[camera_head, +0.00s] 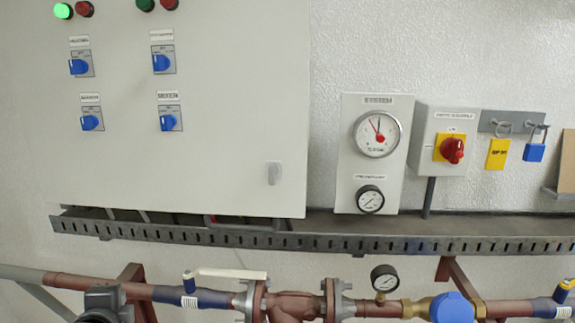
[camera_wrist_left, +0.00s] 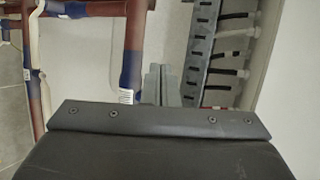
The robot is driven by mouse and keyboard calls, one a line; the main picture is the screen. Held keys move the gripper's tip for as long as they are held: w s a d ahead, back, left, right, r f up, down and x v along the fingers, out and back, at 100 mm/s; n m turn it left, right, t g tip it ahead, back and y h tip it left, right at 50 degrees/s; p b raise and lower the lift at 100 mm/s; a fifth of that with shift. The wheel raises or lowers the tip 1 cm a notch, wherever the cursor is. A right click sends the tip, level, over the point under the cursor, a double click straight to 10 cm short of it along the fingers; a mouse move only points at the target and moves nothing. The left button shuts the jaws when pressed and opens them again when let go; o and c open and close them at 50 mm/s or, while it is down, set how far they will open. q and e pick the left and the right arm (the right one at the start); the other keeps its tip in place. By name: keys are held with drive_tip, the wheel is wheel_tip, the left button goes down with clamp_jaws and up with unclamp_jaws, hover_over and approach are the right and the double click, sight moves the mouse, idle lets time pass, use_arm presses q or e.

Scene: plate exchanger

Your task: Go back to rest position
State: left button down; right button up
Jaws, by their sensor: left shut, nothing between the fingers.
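In the left wrist view my left gripper (camera_wrist_left: 161,80) shows its grey fingertips close together beyond its dark body, with nothing between them. The fingers are in front of the wall, between a red-brown pipe with blue bands (camera_wrist_left: 132,55) and a slotted grey cable tray (camera_wrist_left: 197,65). I cannot tell how far they are from either. Neither gripper can be made out in the head view. My right gripper is not in view.
A cabinet (camera_head: 200,140) with blue switches fills the head view's left. A gauge panel (camera_head: 371,160), a red rotary switch (camera_head: 452,150) and a blue padlock (camera_head: 535,152) are to its right. A cable tray (camera_head: 330,234) runs below, above pipework with a valve (camera_head: 293,305).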

use_arm(q)
drive_tip(key=s+d+f+n+g+h, duration=0.1)
drive_tip(key=s+f+n+g, duration=0.3)
drive_tip(key=s+f+n, duration=0.65)
drive_tip(key=s+d+f+n+g+h, duration=0.15)
drive_tip(key=s+f+n+g, duration=0.35)
drive_tip(key=s+f, duration=1)
drive_tip(key=s+a+f+g+b, duration=0.1)
drive_tip(key=s+f, duration=0.1)
drive_tip(key=f, duration=1)
drive_tip(key=s+f+b, duration=0.2)
drive_tip(key=f, duration=0.9)
drive_tip(key=s+f+b, duration=0.1)
drive_tip(key=s+f, duration=0.6)
drive_tip(key=f, duration=0.2)
drive_tip(key=s+f+g+b, duration=0.1)
drive_tip(key=s+f, duration=0.7)
drive_tip(key=f, duration=0.2)
drive_tip(key=shift+d+f+n, duration=0.15)
drive_tip(key=shift+d+n, duration=0.2)
drive_tip(key=shift+d, duration=0.1)
